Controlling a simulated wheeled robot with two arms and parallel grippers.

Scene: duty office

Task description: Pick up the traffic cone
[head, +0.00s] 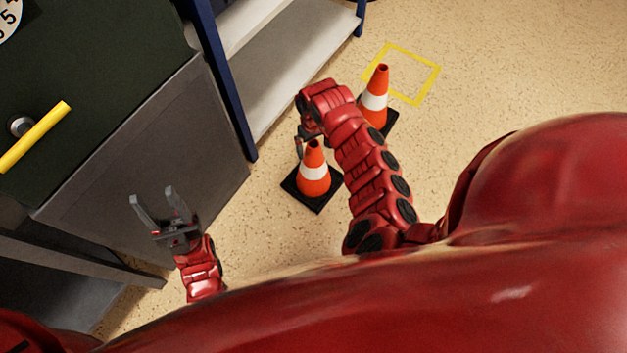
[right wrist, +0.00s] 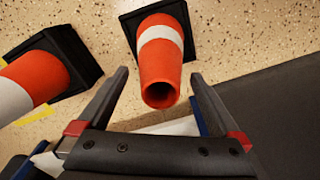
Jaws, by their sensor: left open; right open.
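Two orange traffic cones with white bands and black square bases stand upright on the floor. The nearer cone (head: 314,178) also shows in the right wrist view (right wrist: 162,58), its open top toward the camera. The farther cone (head: 375,100) is partly behind my right arm and shows at the left of the right wrist view (right wrist: 28,84). My right gripper (right wrist: 160,76) is open, its fingers on either side of the nearer cone's top in that view; I cannot tell if they touch it. In the head view it is mostly hidden. My left gripper (head: 153,196) is open and empty.
A yellow taped square (head: 425,67) is on the floor beyond the farther cone. A dark cabinet (head: 100,90) with a yellow handle (head: 35,136) and a blue-posted shelf (head: 295,75) stand to the left. Speckled floor is clear at the upper right.

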